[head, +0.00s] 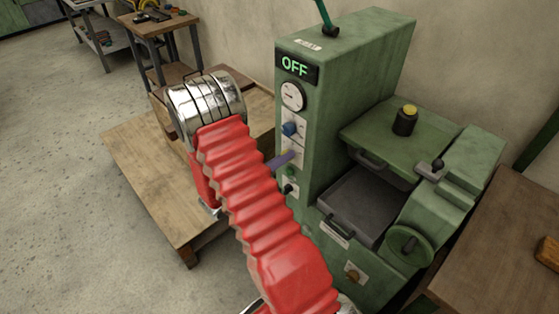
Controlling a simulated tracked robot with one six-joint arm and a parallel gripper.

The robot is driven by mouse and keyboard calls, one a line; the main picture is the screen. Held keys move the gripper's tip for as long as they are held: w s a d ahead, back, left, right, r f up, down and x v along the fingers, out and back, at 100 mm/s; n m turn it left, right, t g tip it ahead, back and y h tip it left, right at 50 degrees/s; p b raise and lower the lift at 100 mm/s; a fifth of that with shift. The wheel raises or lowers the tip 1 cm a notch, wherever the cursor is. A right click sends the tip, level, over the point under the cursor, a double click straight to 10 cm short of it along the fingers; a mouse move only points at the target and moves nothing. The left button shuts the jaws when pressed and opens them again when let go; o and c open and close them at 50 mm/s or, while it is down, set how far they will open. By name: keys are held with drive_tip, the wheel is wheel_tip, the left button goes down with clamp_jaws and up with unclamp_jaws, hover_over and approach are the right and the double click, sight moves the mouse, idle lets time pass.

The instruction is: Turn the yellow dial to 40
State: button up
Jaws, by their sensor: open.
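The green machine (345,100) stands against the wall, with a lit OFF sign (295,67) on its front panel. A small yellowish knob (352,272) sits on a white plate low on the machine's front; its marks are too small to read. A black cylinder with a yellow top (405,120) stands on the machine's upper right deck. I cannot tell for sure which of these two is the yellow dial, nor its setting. My red ribbed arm crosses the middle in front of the panel. My gripper's fingertips do not show.
The panel also carries a round gauge (293,96), a blue knob (290,128) and a purple lever (281,160). A grey tray (365,205) and a green handwheel (408,246) are at right. A low wooden platform (150,170) stands left; open floor lies beyond it.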

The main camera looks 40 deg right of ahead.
drive_tip(key=a, duration=1.3)
drive_tip(key=shift+s+a, duration=0.2)
drive_tip(key=shift+a, duration=0.2)
drive_tip(key=shift+f, duration=0.1)
